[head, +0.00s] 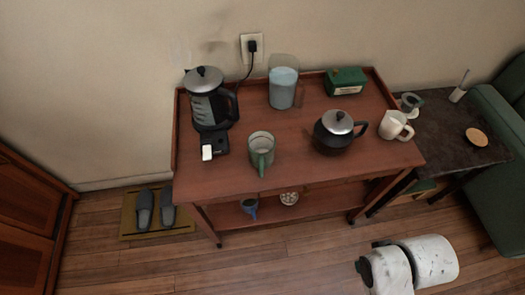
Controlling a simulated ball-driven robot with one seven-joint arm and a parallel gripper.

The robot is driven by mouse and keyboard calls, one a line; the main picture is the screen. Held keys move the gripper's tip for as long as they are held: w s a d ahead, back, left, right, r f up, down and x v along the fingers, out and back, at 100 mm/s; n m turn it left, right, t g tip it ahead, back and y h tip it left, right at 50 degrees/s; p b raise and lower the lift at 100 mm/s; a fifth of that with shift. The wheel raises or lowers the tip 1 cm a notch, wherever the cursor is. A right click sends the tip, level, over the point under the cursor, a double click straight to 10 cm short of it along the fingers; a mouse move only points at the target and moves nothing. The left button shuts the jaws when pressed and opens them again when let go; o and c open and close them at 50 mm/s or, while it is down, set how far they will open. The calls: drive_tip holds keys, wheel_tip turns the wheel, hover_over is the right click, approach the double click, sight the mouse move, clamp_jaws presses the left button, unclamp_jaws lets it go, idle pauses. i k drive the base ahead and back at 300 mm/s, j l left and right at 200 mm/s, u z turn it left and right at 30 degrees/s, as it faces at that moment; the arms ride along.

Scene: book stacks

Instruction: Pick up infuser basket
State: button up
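A small grey metallic cup-like piece (411,102) stands on the dark side table at the right, just behind a white mug. It may be the infuser basket, but it is too small to tell for sure. A black teapot (336,132) with a silver lid stands on the right half of the wooden cart. White links of my arm show at the bottom right, low in front of the cart and apart from these things. My gripper's fingers do not show.
The wooden cart (215,178) carries a kettle (208,100), a glass pitcher (283,85), a green box (346,81), a glass mug (262,150) and a white mug (396,125). The dark side table (445,135) adjoins it, beside a green armchair (500,125). Floor in front is clear.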

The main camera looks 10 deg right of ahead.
sight(411, 101)
drive_tip(key=i+l, duration=0.2)
drive_tip(key=l, duration=0.2)
drive_tip(key=i+l, duration=0.25)
drive_tip(key=l, duration=0.15)
drive_tip(key=i+l, duration=0.2)
drive_tip(key=l, duration=0.25)
drive_tip(key=i+l, duration=0.25)
drive_tip(key=l, duration=0.15)
drive_tip(key=i, duration=0.3)
drive_tip(key=z, duration=0.05)
